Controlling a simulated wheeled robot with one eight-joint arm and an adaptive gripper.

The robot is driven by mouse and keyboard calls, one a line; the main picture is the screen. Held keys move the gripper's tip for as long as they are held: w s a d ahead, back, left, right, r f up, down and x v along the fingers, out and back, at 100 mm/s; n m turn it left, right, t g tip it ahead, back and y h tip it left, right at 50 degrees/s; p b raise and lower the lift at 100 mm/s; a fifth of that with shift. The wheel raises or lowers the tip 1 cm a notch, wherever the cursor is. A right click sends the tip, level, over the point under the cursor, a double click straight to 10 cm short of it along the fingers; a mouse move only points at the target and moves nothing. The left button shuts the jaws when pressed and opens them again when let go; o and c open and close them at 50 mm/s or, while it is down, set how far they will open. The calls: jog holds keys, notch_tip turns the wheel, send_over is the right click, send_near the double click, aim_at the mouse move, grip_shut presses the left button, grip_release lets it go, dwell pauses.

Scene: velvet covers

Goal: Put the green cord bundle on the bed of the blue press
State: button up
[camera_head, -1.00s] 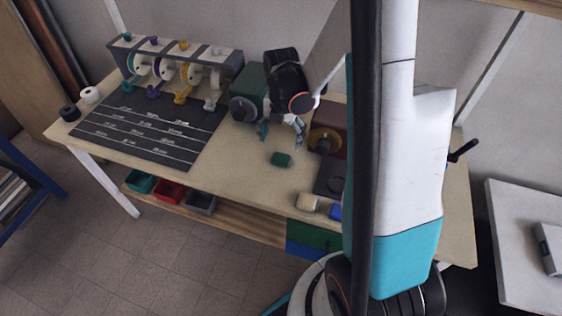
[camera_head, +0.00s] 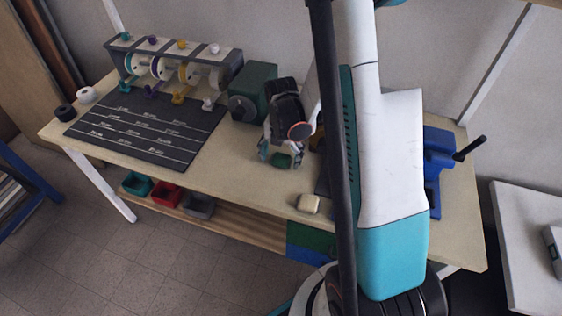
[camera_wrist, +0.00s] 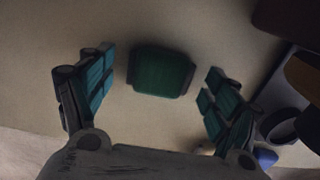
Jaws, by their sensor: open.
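The green cord bundle (camera_wrist: 161,72) lies on the table between and slightly beyond the open fingers of my gripper (camera_wrist: 152,90) in the wrist view. It is dark green with darker ends. In the head view the bundle (camera_head: 281,161) shows between the fingertips of my gripper (camera_head: 280,158), which is just over it. No contact is visible. The blue press (camera_head: 438,165) stands at the right end of the table, with a black handle. My arm hides part of it, and its bed is only partly visible.
A green machine (camera_head: 252,93) stands behind my gripper. A dark mat (camera_head: 148,125) and a spool rack (camera_head: 175,65) fill the left side. A cream block (camera_head: 308,204) lies near the front edge. A dark device (camera_wrist: 290,100) is right of the gripper in the wrist view.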

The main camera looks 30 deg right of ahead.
aim_at(280, 158)
jog(key=shift+c, duration=0.6)
jog(key=c, duration=0.9)
jog(key=shift+r, duration=0.15)
notch_tip(280, 158, up, 20)
jog(key=p, duration=0.6)
jog(key=shift+p, duration=0.3)
